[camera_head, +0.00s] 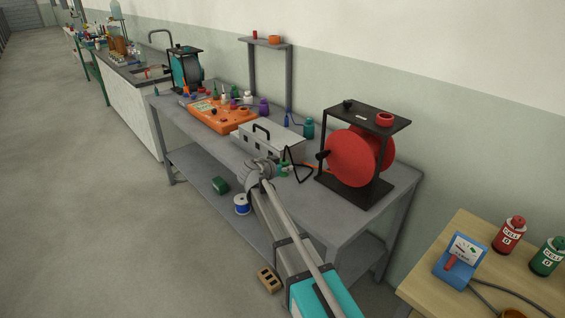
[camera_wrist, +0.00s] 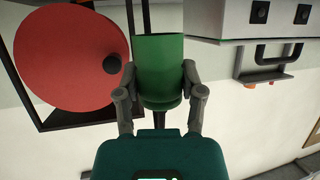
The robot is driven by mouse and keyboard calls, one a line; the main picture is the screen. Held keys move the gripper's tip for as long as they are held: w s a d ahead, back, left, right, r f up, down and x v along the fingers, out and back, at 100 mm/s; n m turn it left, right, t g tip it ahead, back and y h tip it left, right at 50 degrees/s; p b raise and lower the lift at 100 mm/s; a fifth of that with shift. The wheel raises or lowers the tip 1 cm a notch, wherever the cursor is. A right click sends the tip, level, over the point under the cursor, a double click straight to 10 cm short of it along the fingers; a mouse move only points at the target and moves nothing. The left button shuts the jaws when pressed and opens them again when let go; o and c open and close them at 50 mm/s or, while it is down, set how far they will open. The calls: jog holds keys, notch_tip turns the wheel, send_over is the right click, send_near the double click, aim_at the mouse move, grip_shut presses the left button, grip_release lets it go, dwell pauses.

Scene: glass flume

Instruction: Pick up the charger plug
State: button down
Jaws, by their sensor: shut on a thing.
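My gripper (camera_head: 276,169) is over the front part of the grey workbench, beside the light grey box. In the wrist view its two fingers (camera_wrist: 160,76) are closed against the sides of a green, roughly cylindrical piece, which I take to be the charger plug (camera_wrist: 160,58). A dark, narrow part shows below it, between the fingers. In the head view a small bit of green (camera_head: 285,171) shows at my fingertips, and a black cable loop is close by. The plug's far end is hidden from me.
The grey box (camera_head: 268,140) with a black handle stands left of my gripper. A red-disc machine (camera_head: 356,158) in a black frame stands to the right. An orange board (camera_head: 222,117) lies further left. Red and green cells stand on a wooden table (camera_head: 428,283) at lower right.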

jog(key=s+d+r+p, duration=0.2)
jog(key=s+r, duration=0.1)
jog(key=s, duration=0.5)
jog(key=shift+r+p, duration=0.25)
jog(key=shift+p, duration=0.1)
